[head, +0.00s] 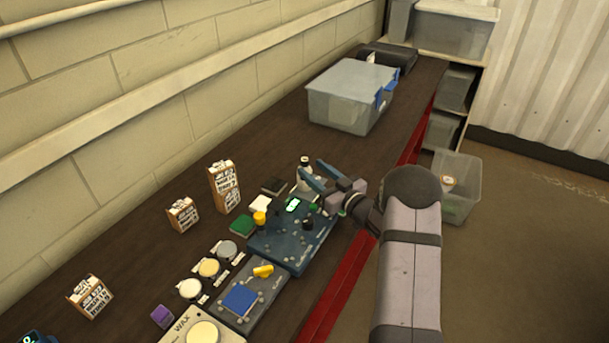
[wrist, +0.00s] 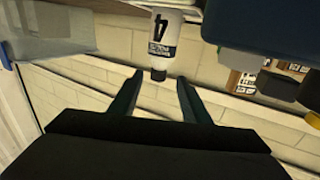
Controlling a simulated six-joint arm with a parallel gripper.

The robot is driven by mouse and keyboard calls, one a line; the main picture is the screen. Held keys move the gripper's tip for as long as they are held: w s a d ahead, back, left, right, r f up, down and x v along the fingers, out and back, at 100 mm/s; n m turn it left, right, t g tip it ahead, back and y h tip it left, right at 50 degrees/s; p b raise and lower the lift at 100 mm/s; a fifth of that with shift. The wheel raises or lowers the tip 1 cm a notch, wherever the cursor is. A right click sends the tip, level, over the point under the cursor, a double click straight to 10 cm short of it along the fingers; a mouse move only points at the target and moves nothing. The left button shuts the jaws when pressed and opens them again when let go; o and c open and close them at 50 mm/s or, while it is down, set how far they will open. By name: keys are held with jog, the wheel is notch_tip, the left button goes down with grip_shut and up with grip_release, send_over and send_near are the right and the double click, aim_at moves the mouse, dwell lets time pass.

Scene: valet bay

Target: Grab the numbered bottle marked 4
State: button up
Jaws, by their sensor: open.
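The bottle marked 4 (wrist: 162,40) is white with a large black 4 and a dark cap. It appears upside down in the wrist view, at the top centre. In the head view the bottle (head: 304,168) stands on the dark bench, partly hidden by my gripper. My gripper (head: 314,174) is open beside it, low over the bench. In the wrist view my gripper's two fingers (wrist: 158,78) are apart with nothing between them along most of their length. The bottle lines up with the gap, its cap near the fingertips. I cannot tell whether anything touches.
A grey lidded bin (head: 345,96) stands behind on the bench. Small printed boxes (head: 224,186) stand near the wall.

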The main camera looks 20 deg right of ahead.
aim_at(307, 165)
jog(key=shift+p+x, duration=1.35)
jog(key=shift+x, duration=1.35)
jog(key=shift+d+f, duration=0.1)
jog(key=shift+f, duration=0.05)
grip_shut()
